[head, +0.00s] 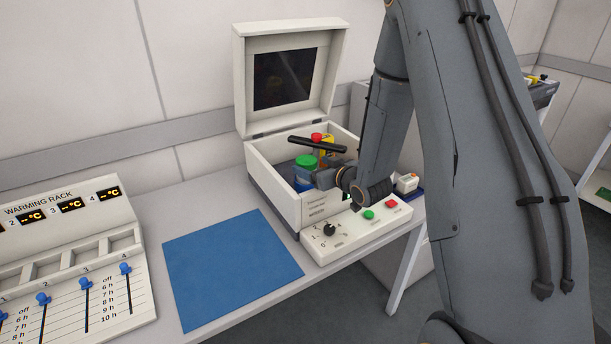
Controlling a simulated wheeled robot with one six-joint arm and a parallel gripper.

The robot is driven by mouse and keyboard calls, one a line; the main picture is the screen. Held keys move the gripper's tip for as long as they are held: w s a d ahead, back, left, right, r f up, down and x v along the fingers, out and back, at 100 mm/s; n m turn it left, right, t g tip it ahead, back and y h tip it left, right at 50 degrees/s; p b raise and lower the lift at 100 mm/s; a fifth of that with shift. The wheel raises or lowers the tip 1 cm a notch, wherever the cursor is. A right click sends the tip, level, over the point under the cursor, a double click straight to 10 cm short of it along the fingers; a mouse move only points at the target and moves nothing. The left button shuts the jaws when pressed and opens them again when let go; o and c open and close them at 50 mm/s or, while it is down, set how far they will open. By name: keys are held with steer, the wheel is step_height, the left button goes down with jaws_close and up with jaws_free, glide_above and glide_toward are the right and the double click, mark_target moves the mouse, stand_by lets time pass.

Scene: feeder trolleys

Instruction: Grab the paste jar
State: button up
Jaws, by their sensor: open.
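A jar with a green lid (306,161) and a blue body stands inside the open white machine (272,192); it looks like the paste jar, though no label is readable. My gripper (322,179) is inside the machine's opening, low and just right of the jar. Its jaws are open, and the fingertips are small and partly hidden by my wrist. I cannot tell whether they touch the jar. Behind the jar are a red-topped item (317,137) and a yellow item (327,148), both partly hidden.
The machine's lid (240,85) stands raised. A dark bar (317,145) crosses above its opening. A control panel (350,233) with buttons is at its front. A blue mat (230,268) lies empty on the table. A warming rack (75,250) stands at left.

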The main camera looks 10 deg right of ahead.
mark_target(307, 160)
steer(key=shift+p+x, duration=0.75)
steer(key=shift+x, duration=1.4)
steer(key=shift+a, duration=0.1)
steer(key=shift+r, duration=0.1)
jaws_close()
